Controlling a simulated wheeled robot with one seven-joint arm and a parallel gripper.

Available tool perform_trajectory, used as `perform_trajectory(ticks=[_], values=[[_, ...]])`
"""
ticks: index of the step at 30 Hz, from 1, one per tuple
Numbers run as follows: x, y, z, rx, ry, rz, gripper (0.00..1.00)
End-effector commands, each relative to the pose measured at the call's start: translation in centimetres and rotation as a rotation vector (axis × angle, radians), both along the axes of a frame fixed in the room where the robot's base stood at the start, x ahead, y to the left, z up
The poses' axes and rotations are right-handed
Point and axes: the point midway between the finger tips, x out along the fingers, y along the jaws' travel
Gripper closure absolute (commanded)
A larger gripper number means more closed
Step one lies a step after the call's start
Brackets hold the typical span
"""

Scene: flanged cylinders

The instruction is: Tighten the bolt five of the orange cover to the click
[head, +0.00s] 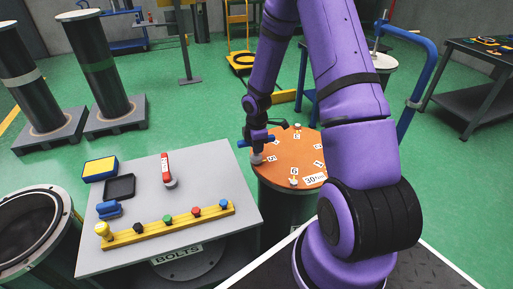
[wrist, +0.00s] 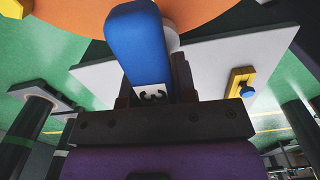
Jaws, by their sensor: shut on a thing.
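The orange cover (head: 275,174) lies on a dark cylinder right of the grey table, with white number labels around its rim and a larger tag that seems to start with 30. A pale bolt head (head: 256,158) sits at its left edge beside a label that looks like 5. My gripper (head: 257,141) is over that left edge. It is shut on a blue-handled tool (wrist: 137,45) whose end label looks like 3; the handle also shows in the head view (head: 242,143). The tool's tip is above or on the bolt; contact is not clear. The cover's edge (wrist: 195,10) shows in the wrist view.
The grey table (head: 210,182) holds a yellow rack (head: 153,232) with several coloured pieces, a red tool (head: 166,168), a black tray (head: 120,187), a blue item (head: 109,209) and a yellow-and-blue box (head: 100,168). A blue rail (head: 421,85) stands behind my arm.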

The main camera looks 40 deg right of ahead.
Motion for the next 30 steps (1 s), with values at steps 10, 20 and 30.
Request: perform_trajectory(ticks=[10, 20, 30], values=[[0.1, -0.1, 1.6, -0.001, -0.004, -0.001, 1.00], [0.1, 0.0, 3.0, -0.002, -0.005, 0.001, 1.00], [0.1, 0.0, 4.5, -0.002, -0.005, 0.000, 1.00]])
